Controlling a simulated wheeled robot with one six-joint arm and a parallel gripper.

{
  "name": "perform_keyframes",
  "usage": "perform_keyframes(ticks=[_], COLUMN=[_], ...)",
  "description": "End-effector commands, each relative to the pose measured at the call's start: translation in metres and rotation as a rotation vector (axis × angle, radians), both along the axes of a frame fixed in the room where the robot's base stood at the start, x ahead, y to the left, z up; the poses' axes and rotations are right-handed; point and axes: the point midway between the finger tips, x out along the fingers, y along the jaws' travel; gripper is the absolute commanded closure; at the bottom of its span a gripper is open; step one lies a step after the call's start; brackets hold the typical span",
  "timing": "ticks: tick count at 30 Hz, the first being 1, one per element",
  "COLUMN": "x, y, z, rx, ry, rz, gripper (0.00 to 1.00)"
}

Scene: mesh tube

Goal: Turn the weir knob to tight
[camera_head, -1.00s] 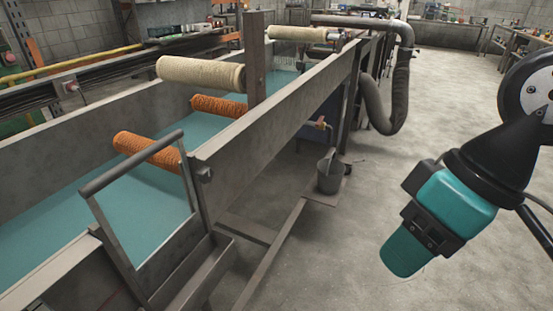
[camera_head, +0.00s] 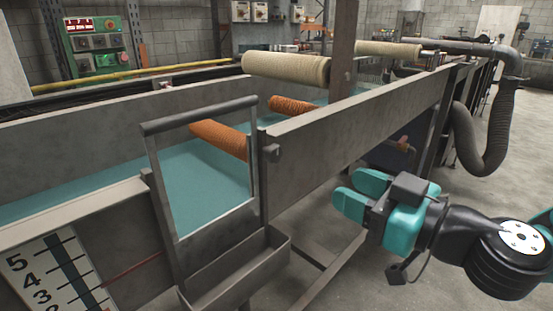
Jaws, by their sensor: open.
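A small dark knob (camera_head: 272,152) sits on the outer wall of the trough, just right of the weir frame. It looks like the weir knob, but its setting and any markings are too small to read. The upright metal weir frame (camera_head: 160,180) has a grey bar across its top and stands at the near end of the trough. My gripper (camera_head: 346,190), with teal fingers, is at the right of the trough wall. It is open and empty, apart from the knob, its fingers pointing left towards the trough.
The long trough (camera_head: 350,120) holds teal liquid (camera_head: 210,190) and several rollers. A metal tray (camera_head: 240,275) juts out below the weir frame. A numbered level gauge (camera_head: 55,275) is at bottom left. A ribbed hose (camera_head: 490,150) hangs at right.

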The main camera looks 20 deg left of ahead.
Motion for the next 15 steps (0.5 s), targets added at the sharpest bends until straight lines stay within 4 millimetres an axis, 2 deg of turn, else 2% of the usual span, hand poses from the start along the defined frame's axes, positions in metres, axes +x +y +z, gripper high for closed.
perform_keyframes(ticks=[3,15], x=[0.007,0.041], y=[0.022,0.106], z=[0.007,0.007], rx=[0.000,-0.001], ry=[0.001,-0.002], rz=[0.006,0.006], gripper=[0.54,0.54])
